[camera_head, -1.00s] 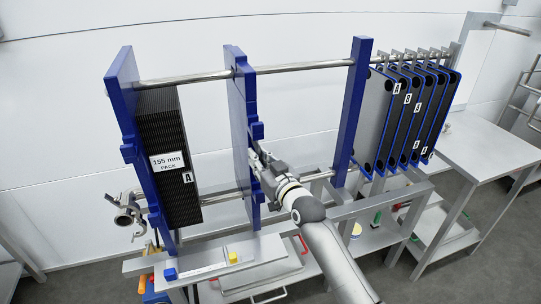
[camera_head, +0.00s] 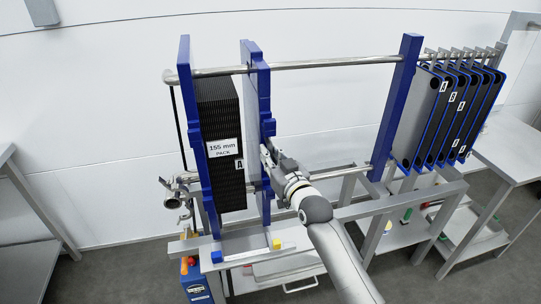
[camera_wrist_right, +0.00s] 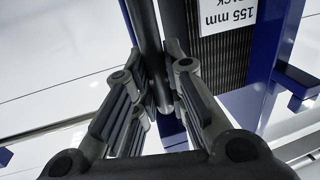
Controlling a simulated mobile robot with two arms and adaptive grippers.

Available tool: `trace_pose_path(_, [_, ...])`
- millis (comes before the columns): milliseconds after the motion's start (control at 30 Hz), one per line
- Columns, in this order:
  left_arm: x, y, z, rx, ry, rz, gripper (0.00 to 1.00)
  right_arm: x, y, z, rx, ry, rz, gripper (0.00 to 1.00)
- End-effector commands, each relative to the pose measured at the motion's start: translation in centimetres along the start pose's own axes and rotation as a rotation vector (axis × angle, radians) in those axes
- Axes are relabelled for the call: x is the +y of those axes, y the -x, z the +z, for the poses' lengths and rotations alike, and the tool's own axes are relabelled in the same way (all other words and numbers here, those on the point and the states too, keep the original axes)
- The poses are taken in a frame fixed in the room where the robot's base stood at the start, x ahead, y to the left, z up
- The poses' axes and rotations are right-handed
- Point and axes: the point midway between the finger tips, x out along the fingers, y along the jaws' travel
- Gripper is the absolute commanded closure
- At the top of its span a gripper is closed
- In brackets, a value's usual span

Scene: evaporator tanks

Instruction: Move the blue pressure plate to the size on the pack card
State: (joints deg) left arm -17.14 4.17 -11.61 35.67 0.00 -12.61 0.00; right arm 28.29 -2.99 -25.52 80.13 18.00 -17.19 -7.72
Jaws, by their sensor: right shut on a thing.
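The blue pressure plate (camera_head: 263,100) hangs upright on the top rail, close beside the black plate pack (camera_head: 218,105). Only a narrow gap, if any, shows between them. The white pack card (camera_head: 223,148) on the pack reads "155 mm PACK" and also shows in the wrist view (camera_wrist_right: 228,18). My right gripper (camera_head: 265,152) is at the right face of the pressure plate. In the wrist view its fingers (camera_wrist_right: 155,88) are around a dark grey bar (camera_wrist_right: 148,50), seemingly the plate's handle. My left gripper is not in view.
A blue end frame (camera_head: 196,140) stands left of the pack. Rails (camera_head: 320,64) run right to a blue post (camera_head: 396,110), with hanging plates (camera_head: 425,120) beyond.

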Motion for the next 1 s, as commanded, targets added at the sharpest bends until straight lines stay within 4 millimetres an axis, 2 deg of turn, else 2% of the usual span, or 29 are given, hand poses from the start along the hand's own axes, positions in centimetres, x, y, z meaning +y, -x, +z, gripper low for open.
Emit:
trace_pose_path(33, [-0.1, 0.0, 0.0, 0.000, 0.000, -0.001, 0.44, 0.0, -0.1, -0.7, 0.016, 0.000, 0.000, 1.00])
trace_pose_path(67, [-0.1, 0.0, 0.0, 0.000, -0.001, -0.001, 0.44, 0.0, -0.1, -0.8, 0.016, 0.000, 0.000, 0.86])
trace_pose_path(233, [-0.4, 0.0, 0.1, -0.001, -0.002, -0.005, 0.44, 0.0, -0.1, -0.7, 0.015, 0.000, 0.000, 0.65])
trace_pose_path(667, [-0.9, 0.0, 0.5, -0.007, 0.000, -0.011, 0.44, 0.1, 0.5, -0.2, 0.005, 0.000, 0.001, 0.65])
trace_pose_path(1000, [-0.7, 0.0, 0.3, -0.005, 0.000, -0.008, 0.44, 0.1, 4.9, -0.1, 0.006, 0.000, 0.001, 0.65])
